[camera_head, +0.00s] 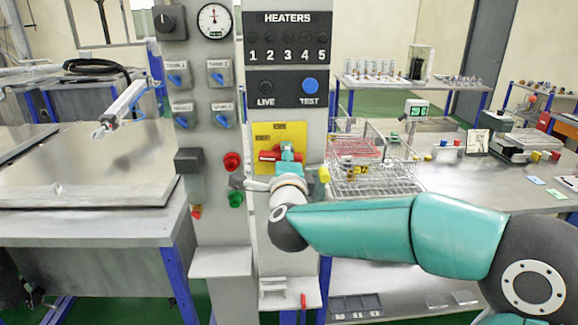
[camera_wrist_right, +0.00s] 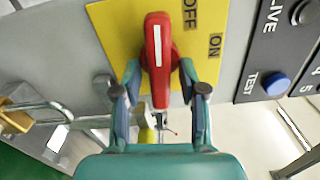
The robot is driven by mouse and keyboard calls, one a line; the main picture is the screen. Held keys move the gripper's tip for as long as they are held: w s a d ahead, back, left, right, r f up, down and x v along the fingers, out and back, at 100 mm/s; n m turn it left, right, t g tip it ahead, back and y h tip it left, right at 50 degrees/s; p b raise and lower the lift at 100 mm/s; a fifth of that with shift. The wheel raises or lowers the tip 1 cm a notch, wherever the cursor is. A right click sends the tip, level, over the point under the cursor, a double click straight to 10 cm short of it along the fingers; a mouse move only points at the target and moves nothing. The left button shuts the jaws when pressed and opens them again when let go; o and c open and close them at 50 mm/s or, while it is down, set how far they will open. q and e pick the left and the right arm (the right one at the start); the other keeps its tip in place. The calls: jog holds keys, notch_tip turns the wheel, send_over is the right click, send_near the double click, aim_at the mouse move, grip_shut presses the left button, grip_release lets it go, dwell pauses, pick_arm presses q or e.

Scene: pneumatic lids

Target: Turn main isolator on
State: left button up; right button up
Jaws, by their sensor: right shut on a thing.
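The main isolator is a red rotary handle (camera_head: 268,156) on a yellow plate (camera_head: 266,132) on the grey panel column. In the head view the handle lies about level, its end toward the left by the OFF label. The ON label is at the plate's top. In the right wrist view the red handle (camera_wrist_right: 157,50) stands between the two fingers of my right gripper (camera_wrist_right: 158,78), with the OFF and ON labels to its right. My right gripper (camera_head: 286,158) is shut on the handle and hides part of it in the head view.
Above the plate are a blue TEST button (camera_head: 310,85) and a black LIVE button (camera_head: 265,87). Left of it are a red button (camera_head: 232,161) and a green button (camera_head: 236,199). A wire basket (camera_head: 400,178) stands on the bench to the right. A brass padlock (camera_wrist_right: 14,118) shows in the wrist view.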

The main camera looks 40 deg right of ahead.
jog(key=m+b, duration=0.3)
jog(key=b, duration=0.1)
jog(key=f+m+b, duration=0.1)
jog(key=m+b, duration=0.3)
jog(key=b, duration=0.1)
jog(key=a+m+b, duration=0.1)
jog(key=m+b, duration=0.3)
jog(key=b, duration=0.1)
jog(key=shift+w+f, duration=0.15)
jog(key=shift+w, duration=0.05)
jog(key=m+b, duration=0.2)
jog(key=m, duration=0.1)
jog(key=shift+b, duration=0.35)
jog(key=shift+r+m+b, duration=0.35)
jog(key=shift+m+b, duration=0.35)
jog(key=shift+m, duration=0.5)
jog(key=shift+r, duration=0.1)
jog(key=shift+d, duration=0.1)
jog(key=o, duration=0.7)
jog(key=shift+o, duration=0.2)
jog(key=shift+s+r, duration=0.1)
jog(key=shift+s, duration=0.05)
